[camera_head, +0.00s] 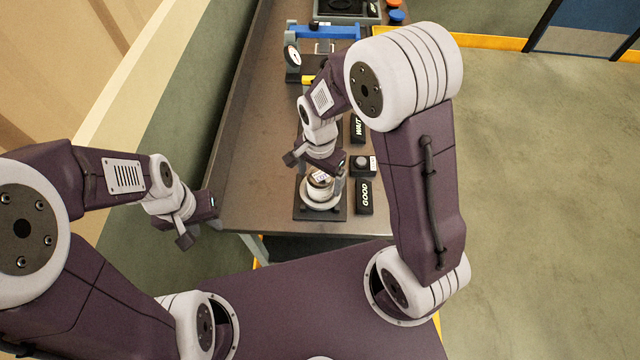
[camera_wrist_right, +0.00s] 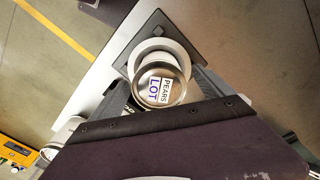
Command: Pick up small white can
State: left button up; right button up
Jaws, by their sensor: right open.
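The small white can (camera_head: 320,183) stands on a round white holder (camera_head: 318,203) with a dark square base, near the table's front edge. In the right wrist view, the can (camera_wrist_right: 160,84) shows its metal lid with a label reading "PEARS LOT". My right gripper (camera_head: 318,167) is open, right above the can, with its fingers on either side of it. Whether the fingers touch the can cannot be told. My left gripper (camera_head: 199,219) is open and empty, off the table's left edge.
The "GOOD" block (camera_head: 364,196) and a small box with a dark knob (camera_head: 362,165) lie right of the holder, with the "WAIT" block (camera_head: 357,129) behind. A device with a blue bar (camera_head: 325,32) and a dark tray (camera_head: 346,10) are further back. The table's left side is clear.

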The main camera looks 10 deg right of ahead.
jog(key=f, duration=0.2)
jog(key=shift+s+d+f, duration=0.1)
jog(key=shift+d+f, duration=0.15)
jog(key=shift+f, duration=0.25)
jog(key=shift+a, duration=0.2)
jog(key=shift+c, duration=0.3)
jog(key=shift+d, duration=0.1)
jog(key=c, duration=1.5)
grip_shut()
notch_tip(320, 180, up, 5)
jog(key=p, duration=0.4)
jog(key=shift+f, duration=0.15)
jog(key=s+d+r+p, duration=0.2)
jog(key=d+r+p, duration=0.4)
jog(key=d, duration=0.5)
jog(key=shift+d+r, duration=0.2)
jog(key=shift+r, duration=0.05)
